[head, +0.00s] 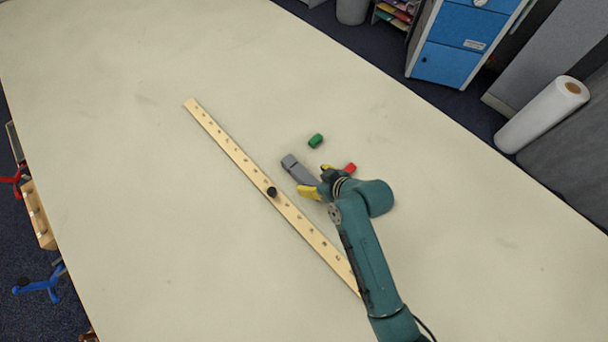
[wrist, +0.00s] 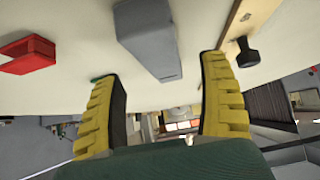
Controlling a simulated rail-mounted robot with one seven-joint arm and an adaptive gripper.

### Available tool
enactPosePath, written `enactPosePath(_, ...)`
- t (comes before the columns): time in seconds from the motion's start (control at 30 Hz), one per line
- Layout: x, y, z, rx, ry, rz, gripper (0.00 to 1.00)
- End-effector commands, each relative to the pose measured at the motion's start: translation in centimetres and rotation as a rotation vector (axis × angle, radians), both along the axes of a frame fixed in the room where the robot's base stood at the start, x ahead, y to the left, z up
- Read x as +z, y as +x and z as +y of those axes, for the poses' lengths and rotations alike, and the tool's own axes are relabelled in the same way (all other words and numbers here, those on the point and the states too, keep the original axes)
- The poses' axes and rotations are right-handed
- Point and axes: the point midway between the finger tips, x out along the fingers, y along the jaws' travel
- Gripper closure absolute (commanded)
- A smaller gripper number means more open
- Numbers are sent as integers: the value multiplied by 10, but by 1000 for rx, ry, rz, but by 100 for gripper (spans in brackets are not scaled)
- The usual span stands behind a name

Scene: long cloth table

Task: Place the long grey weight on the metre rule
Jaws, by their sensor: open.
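The long grey weight (head: 297,168) lies on the table just right of the metre rule, clear of it. The wooden metre rule (head: 230,148) runs diagonally, with a black knob (head: 271,191) near its middle. My gripper (head: 314,180) is open and empty at the near end of the grey weight. In the wrist view the grey weight (wrist: 148,38) appears ahead of the gap between the yellow fingers (wrist: 160,70). Part of the rule (wrist: 246,20) and its knob (wrist: 247,53) show at the right. My arm covers the area near the rule's lower end.
A green block (head: 316,140) lies beyond the grey weight. A red block (head: 349,168) lies right of my gripper and also shows in the wrist view (wrist: 28,55). The table (head: 150,200) is clear left of the rule. Blue cabinets (head: 450,60) stand past its far edge.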

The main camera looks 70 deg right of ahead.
Motion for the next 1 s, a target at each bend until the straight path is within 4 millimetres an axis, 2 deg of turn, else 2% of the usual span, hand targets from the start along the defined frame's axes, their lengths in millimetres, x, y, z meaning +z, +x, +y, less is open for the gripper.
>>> enactPosePath(0.3, -30, 34, -16, 1, -1, 1, 24)
enactPosePath(0.57, -34, 36, -17, 1, -1, 0, 24)
enactPosePath(0.93, -33, 36, -17, 1, -1, 0, 93)
enactPosePath(0.97, -33, 36, -17, 1, -1, 0, 97)
enactPosePath(1.0, -33, 36, -17, 1, -1, 0, 98)
